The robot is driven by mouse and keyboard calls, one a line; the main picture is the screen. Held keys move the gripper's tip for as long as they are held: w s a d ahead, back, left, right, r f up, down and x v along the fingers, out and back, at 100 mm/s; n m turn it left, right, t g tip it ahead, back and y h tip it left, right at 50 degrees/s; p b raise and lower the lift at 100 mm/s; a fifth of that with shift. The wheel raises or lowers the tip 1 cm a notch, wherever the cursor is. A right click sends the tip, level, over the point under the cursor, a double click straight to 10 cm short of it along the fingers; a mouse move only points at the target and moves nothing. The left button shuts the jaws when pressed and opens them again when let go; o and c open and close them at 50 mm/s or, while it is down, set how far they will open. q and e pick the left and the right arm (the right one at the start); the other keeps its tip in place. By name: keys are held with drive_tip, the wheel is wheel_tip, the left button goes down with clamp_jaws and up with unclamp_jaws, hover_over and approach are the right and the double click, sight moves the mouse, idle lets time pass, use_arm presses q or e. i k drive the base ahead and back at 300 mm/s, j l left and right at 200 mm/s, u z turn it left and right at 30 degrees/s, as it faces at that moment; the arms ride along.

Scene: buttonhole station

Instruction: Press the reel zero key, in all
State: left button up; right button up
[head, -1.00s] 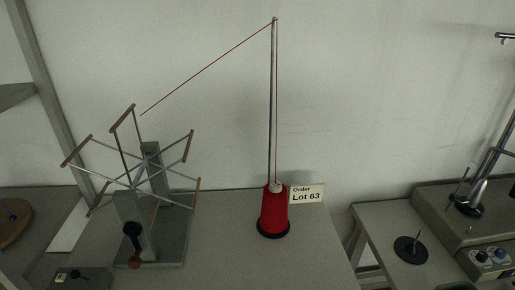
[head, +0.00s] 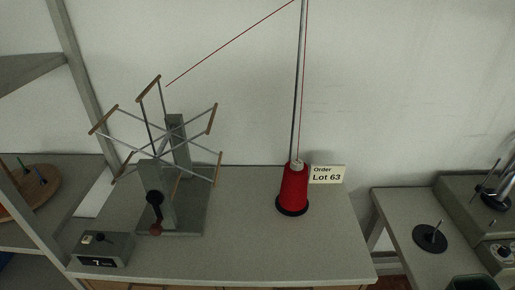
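The yarn reel (head: 158,138) stands on the left of the table, a grey stand with several spokes tipped with brown bars and a dark crank. A small grey counter box (head: 101,248) sits at the table's front left, in front of the reel. Its dark display reads 7 with small lettering beside it. A pale key (head: 87,240) and a dark knob or switch (head: 101,238) are on its top; any marking on the key is too small to read. Neither of my grippers is in view.
A red thread cone (head: 293,190) stands by a tall pole, its thread running up the pole and another down to the reel. A card (head: 327,174) reads "Order Lot 63". Shelves stand left; a lower side table (head: 405,211) with a spindle is right. The table's front middle is clear.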

sight(87, 239)
drive_tip(key=u, duration=1.35)
